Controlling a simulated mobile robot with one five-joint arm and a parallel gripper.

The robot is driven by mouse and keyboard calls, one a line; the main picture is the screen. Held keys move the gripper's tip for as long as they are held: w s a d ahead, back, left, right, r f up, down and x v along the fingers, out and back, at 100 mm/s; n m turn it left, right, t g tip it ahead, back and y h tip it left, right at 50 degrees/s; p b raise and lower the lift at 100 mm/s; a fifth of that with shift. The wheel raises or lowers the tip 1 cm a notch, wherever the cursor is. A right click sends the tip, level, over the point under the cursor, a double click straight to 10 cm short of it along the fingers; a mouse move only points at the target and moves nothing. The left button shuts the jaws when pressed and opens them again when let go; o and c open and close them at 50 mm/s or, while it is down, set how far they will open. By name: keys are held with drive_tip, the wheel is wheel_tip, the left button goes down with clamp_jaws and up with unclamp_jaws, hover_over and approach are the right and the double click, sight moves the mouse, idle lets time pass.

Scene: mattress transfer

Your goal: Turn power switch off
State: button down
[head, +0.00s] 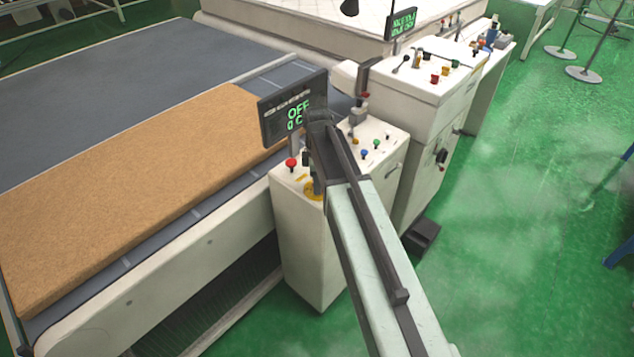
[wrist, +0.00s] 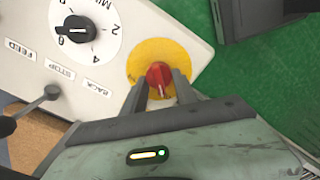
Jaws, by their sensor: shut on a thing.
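A red rotary switch (wrist: 158,73) sits on a round yellow plate (wrist: 146,52) on the white control box. In the wrist view, my gripper (wrist: 161,88) has one finger on each side of the switch and is shut on it. A pale mark shows on the near side of the switch. In the head view, my gripper (head: 317,182) points down at the yellow plate (head: 312,193) on top of the control box (head: 300,240). The switch is hidden there by my arm.
A numbered dial (wrist: 77,29) and FEED, STOP and BACK labels lie beside the plate, with a lever (wrist: 40,103) nearby. A conveyor with a tan mattress (head: 120,190) stands left. Another control cabinet (head: 430,80) stands behind right.

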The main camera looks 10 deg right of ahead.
idle(0.4)
drive_tip(key=c, duration=1)
unclamp_jaws()
wheel_tip(320, 180, up, 8)
drive_tip(key=p, duration=0.8)
drive_tip(key=shift+f, duration=0.15)
